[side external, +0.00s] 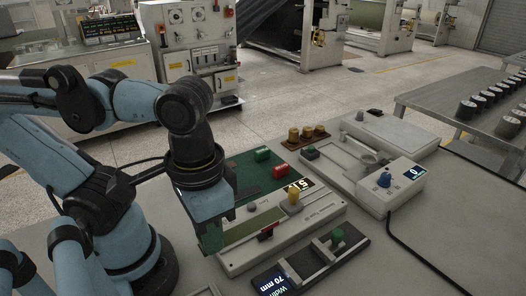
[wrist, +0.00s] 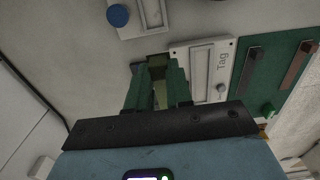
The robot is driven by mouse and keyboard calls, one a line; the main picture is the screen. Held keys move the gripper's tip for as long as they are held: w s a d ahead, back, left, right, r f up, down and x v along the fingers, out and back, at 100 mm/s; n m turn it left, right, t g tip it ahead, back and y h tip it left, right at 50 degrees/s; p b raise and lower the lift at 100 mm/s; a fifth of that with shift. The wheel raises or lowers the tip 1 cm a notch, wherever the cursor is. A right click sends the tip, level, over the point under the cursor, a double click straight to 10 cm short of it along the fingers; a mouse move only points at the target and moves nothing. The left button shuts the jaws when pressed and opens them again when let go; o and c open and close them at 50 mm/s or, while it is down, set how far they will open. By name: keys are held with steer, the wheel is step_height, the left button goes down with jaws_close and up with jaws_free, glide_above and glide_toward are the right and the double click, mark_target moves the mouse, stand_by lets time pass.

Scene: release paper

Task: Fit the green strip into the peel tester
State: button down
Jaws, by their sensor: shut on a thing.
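My gripper (wrist: 157,84) points down in the wrist view, with its dark green fingers shut on a narrow olive-green piece, the green strip (wrist: 160,96). In the side view my gripper (side external: 212,240) hangs at the left end of a pale fixture (side external: 322,208) with a yellow knob and a red clamp. The fingers hide most of the strip, and I cannot tell if it touches anything below. A pale device with a blue knob and a display reading 0, seemingly the peel tester (side external: 408,178), stands to the right, apart from my gripper.
A dark device (side external: 318,262) with a green knob and a "Width 70 mm" display stands in front. A plate marked Tag (wrist: 224,62) lies beside my fingers. A black cable (side external: 408,250) crosses the right tabletop.

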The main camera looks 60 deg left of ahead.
steer(key=w+a+f, duration=0.4)
steer(key=a, duration=0.1)
steer(key=w+a+f, duration=0.1)
steer(key=a+f, duration=0.1)
steer(key=shift+w+a+f, duration=0.35)
steer(key=shift+w+a, duration=0.05)
steer(key=shift+f, duration=2.05)
steer(key=shift+f, duration=0.1)
steer(key=c, duration=1)
jaws_free()
